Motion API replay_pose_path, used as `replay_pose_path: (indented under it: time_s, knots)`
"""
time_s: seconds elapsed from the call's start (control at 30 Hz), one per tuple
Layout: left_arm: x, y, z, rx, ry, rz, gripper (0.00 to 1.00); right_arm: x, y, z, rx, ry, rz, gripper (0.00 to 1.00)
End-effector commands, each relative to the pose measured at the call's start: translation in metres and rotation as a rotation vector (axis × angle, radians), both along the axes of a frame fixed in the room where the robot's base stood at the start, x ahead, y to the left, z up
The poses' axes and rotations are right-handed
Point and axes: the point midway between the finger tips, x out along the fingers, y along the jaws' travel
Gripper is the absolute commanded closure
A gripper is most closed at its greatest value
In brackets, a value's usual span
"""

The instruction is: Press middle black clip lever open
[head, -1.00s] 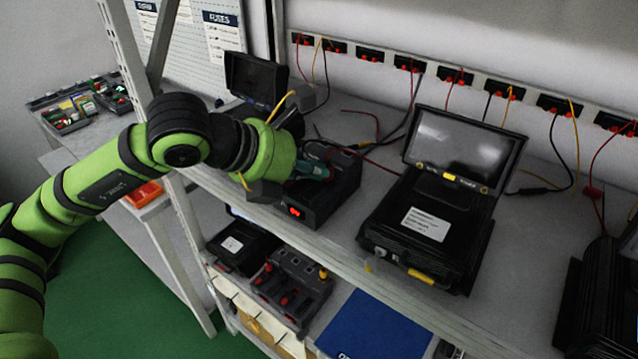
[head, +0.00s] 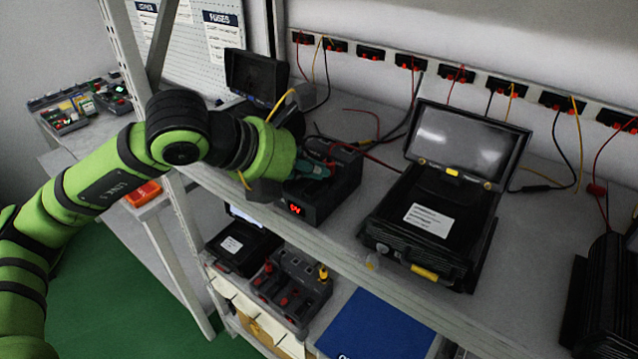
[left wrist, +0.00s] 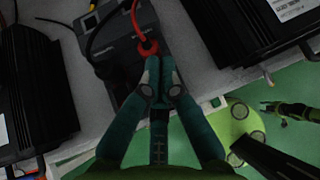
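The black power unit (head: 335,190) with a red lit display stands on the upper shelf, left of the middle. My left gripper (head: 318,168) reaches over its top from the left. In the left wrist view the teal fingers (left wrist: 160,78) come together at the tips, just below a red clip (left wrist: 147,46) with a red lead on the grey-black unit (left wrist: 120,50). A black lead (left wrist: 98,38) runs beside the red one. The black clip and its lever are not clearly made out; the fingers may hide them.
A black case with a raised screen (head: 425,225) stands right of the power unit. A small monitor (head: 255,77) stands behind my left arm. A row of sockets (head: 455,73) with hanging leads lines the wall. The shelf's front edge (head: 330,245) runs below the gripper.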

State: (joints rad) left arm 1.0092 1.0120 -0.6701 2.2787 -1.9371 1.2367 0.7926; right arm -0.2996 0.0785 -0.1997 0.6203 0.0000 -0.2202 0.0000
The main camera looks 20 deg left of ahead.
Motion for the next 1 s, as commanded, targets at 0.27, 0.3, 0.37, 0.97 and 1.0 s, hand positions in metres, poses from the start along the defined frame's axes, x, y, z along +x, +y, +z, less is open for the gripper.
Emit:
replay_pose_path:
  time_s: [0.27, 0.3, 0.37, 0.97, 1.0]
  knots:
    - [-0.0006, -0.0005, -0.003, 0.002, 0.008, -0.001, 1.0, -0.0003, 0.0001, -0.0001, 0.0, 0.0, 0.0, 0.6]
    - [-0.0006, -0.0005, -0.0034, 0.001, 0.008, -0.002, 1.0, -0.0003, 0.0001, -0.0004, 0.0, 0.0, 0.0, 0.6]
    - [-0.0007, -0.0006, -0.004, 0.002, 0.009, -0.002, 1.0, -0.0005, 0.0002, -0.001, 0.0, 0.0, 0.0, 0.6]
    - [0.0006, -0.0005, -0.008, 0.0, 0.004, 0.0, 1.0, -0.0007, -0.0001, -0.0084, 0.0, 0.001, 0.001, 0.6]
    - [0.0006, -0.0006, -0.0085, 0.001, 0.005, 0.0, 1.0, -0.0008, -0.0001, -0.0089, 0.0, 0.001, 0.001, 0.6]
